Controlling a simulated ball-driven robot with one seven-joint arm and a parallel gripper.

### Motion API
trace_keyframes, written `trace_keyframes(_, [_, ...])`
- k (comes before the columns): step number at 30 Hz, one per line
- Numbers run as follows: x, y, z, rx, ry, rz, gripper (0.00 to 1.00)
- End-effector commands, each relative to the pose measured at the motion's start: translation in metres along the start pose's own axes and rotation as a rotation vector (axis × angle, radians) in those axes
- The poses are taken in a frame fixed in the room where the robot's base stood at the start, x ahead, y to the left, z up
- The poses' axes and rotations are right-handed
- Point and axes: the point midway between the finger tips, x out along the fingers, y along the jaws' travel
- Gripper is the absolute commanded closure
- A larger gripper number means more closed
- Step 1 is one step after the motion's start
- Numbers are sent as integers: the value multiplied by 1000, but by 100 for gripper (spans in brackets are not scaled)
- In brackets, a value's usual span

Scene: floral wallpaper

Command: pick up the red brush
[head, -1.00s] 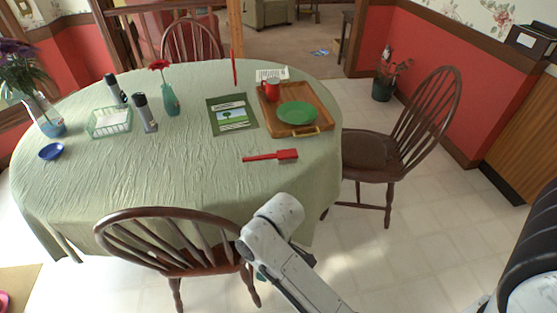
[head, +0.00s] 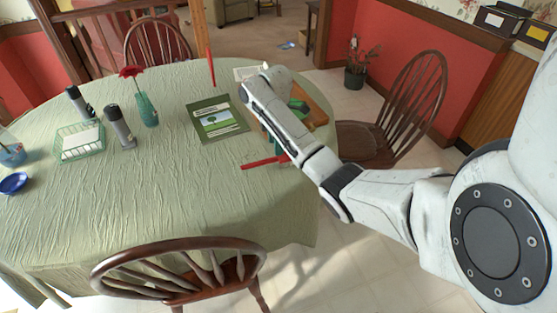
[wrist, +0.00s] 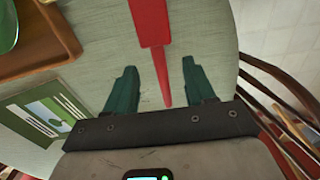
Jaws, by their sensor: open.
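The red brush lies on the green tablecloth; in the head view its handle (head: 260,163) shows, while my arm hides much of its head. In the wrist view the brush (wrist: 150,22) has its wide head at the top and its thin handle pointing down. My gripper (wrist: 160,85) is open and empty, with its two teal fingers apart. The handle's end shows between the fingers in the picture; I cannot tell how high they are above it.
A wooden tray (head: 317,106) is partly behind my arm; its edge shows in the wrist view with a green plate (wrist: 6,24). A picture booklet (head: 218,120) lies left of it. A vase (head: 147,108) stands farther left. Chairs surround the table; the near-left cloth is clear.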

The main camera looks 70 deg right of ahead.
Motion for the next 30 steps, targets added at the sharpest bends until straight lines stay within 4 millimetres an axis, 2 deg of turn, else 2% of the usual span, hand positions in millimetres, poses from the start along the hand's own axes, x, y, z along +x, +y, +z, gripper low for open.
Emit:
trace_keyframes(3, [17, 0, 0, 2, 0, -1, 46])
trace_keyframes(11, [36, 0, -1, 2, 0, -1, 46])
trace_keyframes(19, [73, 3, -4, 2, 0, 0, 46])
trace_keyframes(24, [82, 3, -4, 1, 0, 2, 46])
trace_keyframes(30, [82, 3, -4, 1, 1, 2, 48])
